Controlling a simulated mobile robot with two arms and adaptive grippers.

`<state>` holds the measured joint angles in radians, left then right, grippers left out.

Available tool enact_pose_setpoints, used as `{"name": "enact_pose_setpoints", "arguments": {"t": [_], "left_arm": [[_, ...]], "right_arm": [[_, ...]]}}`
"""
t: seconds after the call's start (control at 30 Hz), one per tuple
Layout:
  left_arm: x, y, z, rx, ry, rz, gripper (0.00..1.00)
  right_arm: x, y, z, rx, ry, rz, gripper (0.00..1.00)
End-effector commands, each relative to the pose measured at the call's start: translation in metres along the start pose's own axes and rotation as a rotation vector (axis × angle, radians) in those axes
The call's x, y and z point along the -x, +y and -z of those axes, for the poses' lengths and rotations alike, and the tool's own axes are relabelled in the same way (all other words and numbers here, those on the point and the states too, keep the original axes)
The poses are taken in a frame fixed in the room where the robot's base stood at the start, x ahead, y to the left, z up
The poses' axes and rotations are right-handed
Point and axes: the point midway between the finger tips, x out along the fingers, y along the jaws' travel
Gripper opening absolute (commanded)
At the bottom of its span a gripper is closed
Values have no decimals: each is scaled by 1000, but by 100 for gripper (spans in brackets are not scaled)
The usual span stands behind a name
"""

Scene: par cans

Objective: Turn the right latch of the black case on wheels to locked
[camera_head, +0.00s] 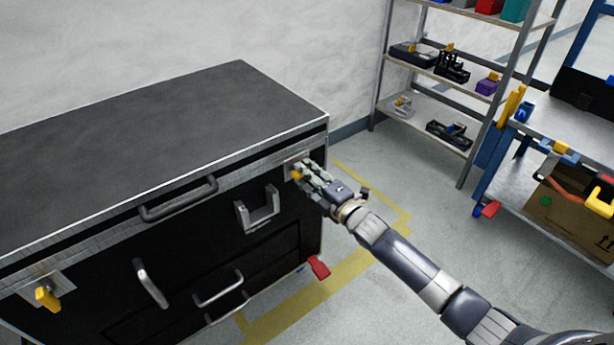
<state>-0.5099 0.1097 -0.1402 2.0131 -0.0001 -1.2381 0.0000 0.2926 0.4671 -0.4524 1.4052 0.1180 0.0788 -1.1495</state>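The black case on wheels (190,107) stands against the wall at the left, its lid down. The right latch, a small orange-yellow handle (296,175) on a metal plate, is at the right end of the case's front. My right gripper (303,174) is at this latch, with its fingers close around the handle and hiding most of it. Whether the fingers press on the handle, and which way the handle is turned, I cannot tell. The left latch (47,298) is a yellow handle on its own plate, slanting down. My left gripper is not in view.
The case front carries a lid handle (178,199), a grey bracket (257,210) and drawer handles (218,288). A red caster pedal (318,267) sticks out low at the right corner. Shelves (440,75) and a blue-framed workbench (575,135) stand right, with open floor between.

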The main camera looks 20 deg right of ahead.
Motion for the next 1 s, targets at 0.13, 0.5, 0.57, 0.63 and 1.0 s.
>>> {"name": "enact_pose_setpoints", "arguments": {"t": [0.13, 0.5, 0.57, 0.63, 1.0], "left_arm": [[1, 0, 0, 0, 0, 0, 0], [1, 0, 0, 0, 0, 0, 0], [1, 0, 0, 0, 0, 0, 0], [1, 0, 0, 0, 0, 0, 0], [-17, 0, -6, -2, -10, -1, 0]], "right_arm": [[-2, 0, 0, 0, 0, 1, 33], [-1, 0, 0, -1, 0, 1, 0], [-1, 0, 0, -1, 0, 1, 0], [-1, 0, 0, -1, 0, 1, 0], [-1, 0, 0, -102, -1, 3, 0]]}}
